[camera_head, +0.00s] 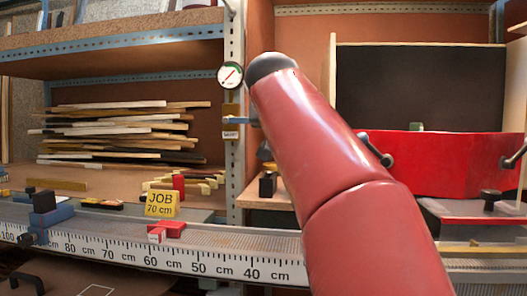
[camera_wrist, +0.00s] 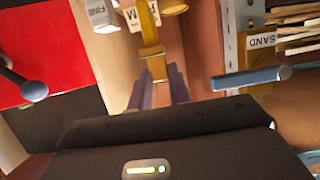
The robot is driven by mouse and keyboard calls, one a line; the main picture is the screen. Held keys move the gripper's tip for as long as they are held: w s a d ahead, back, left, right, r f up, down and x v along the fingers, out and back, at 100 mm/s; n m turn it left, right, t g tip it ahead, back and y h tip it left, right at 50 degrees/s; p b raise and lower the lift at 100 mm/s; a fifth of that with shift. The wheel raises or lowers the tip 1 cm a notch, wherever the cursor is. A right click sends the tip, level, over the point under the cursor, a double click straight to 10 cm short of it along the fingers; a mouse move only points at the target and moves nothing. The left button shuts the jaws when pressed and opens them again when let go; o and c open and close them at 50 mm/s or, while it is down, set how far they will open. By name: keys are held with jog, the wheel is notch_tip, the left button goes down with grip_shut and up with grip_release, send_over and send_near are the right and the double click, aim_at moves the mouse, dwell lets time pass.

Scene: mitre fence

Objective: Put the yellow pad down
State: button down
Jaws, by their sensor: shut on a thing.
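My gripper (camera_wrist: 158,80) shows in the wrist view, its two grey-purple fingers shut on a narrow yellow thing, which I take for the yellow pad (camera_wrist: 150,38). The pad extends beyond the fingertips, and a white label with dark letters is beside it. I cannot tell from this view whether the pad touches anything. In the head view my red arm rises across the middle, and the gripper is hidden behind it.
In front are a ruled fence (camera_head: 200,262) and a yellow JOB 70 cm card (camera_head: 162,204).

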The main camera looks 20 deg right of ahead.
jog(key=w+d, duration=0.2)
jog(key=w, duration=0.1)
jog(key=shift+w+d+r+p, duration=0.1)
jog(key=shift+p, duration=0.3)
notch_tip(320, 180, down, 3)
jog(key=shift+r+b, duration=0.15)
jog(key=shift+b, duration=0.55)
notch_tip(320, 180, down, 4)
jog(key=shift+r+b, duration=0.15)
jog(key=shift+b, duration=0.4)
jog(key=shift+w+d+f, duration=0.25)
jog(key=shift+w+f, duration=0.15)
jog(key=shift+f, duration=0.2)
jog(key=c, duration=1.6)
grip_release()
jog(key=shift+r, duration=0.1)
